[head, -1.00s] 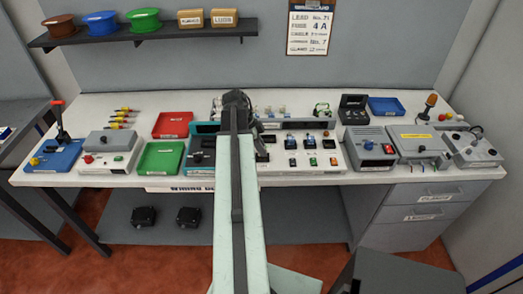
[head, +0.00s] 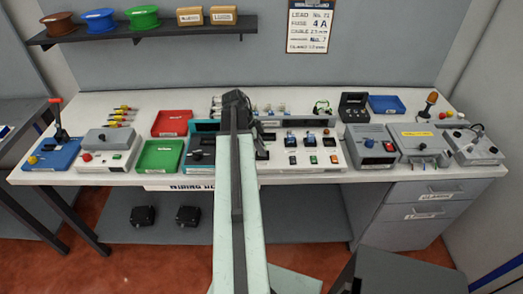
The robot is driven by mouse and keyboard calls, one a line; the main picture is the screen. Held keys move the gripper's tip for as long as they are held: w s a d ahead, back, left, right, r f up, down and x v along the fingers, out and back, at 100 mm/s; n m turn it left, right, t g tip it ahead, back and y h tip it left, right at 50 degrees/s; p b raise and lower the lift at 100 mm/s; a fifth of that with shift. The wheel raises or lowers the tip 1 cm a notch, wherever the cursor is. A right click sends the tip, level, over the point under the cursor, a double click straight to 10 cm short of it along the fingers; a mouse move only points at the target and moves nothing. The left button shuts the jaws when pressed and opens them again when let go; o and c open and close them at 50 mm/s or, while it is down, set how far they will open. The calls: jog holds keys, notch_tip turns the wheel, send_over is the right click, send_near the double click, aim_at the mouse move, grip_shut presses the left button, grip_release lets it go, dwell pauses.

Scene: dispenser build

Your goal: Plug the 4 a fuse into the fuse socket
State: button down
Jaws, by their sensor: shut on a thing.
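My arm reaches straight out over the middle of the workbench, and my gripper (head: 240,112) is a dark shape at its far end, over the back part of the bench. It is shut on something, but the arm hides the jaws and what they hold. No 4 A fuse can be made out. A white panel (head: 328,160) with several small switches and sockets stands right of the arm. I cannot tell which fitting is the fuse socket.
Red (head: 171,123) and green (head: 160,157) trays lie left of the arm. A blue lever device (head: 53,155) stands far left. A grey box with a red switch (head: 371,146) and other devices crowd the right. A shelf (head: 145,34) with spools hangs above.

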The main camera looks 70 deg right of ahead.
jog(key=shift+a+f+b, duration=0.3)
jog(key=shift+f+b, duration=0.05)
jog(key=shift+b, duration=0.1)
dwell(0.7)
jog(key=c, duration=1.3)
grip_release()
jog(key=shift+c, duration=1.3)
jog(key=shift+o, duration=0.8)
jog(key=shift+d+r+p, duration=0.2)
jog(key=shift+r+p, duration=0.4)
jog(key=shift+p, duration=0.15)
notch_tip(320, 180, up, 6)
jog(key=p, duration=0.6)
jog(key=shift+w+d, duration=0.1)
jog(key=shift+w, duration=0.05)
jog(key=shift+f, duration=0.1)
